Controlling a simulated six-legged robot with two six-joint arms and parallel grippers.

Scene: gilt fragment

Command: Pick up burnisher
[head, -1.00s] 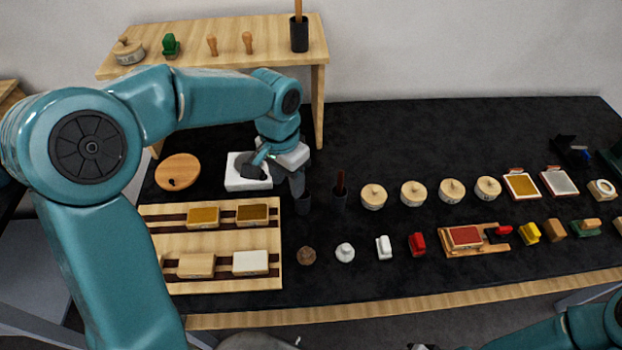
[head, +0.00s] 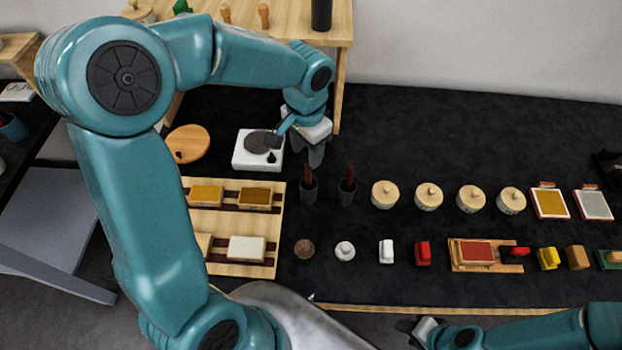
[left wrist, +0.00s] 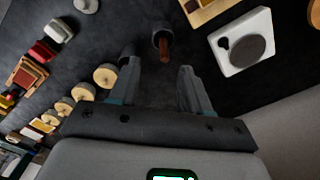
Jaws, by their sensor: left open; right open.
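Two dark cups stand side by side on the black mat in the head view, the left cup (head: 308,194) and the right cup (head: 347,195). Each holds an upright tool with a reddish-brown handle, a left one (head: 309,174) and a right one (head: 349,175). I cannot tell which is the burnisher. My left gripper (head: 316,157) is open and empty, just behind the left cup. In the left wrist view one handle (left wrist: 164,48) shows beyond and between the open fingers (left wrist: 158,68). The other cup is partly behind a finger. My right gripper (head: 418,328) is at the bottom edge, apart from both cups.
A white unit with a dark disc (head: 243,160) stands left of the cups. A wooden rack (head: 230,222) with blocks is at front left. Several round lidded pots (head: 385,194) line up to the right. A wooden shelf (head: 290,32) stands behind. The back right mat is clear.

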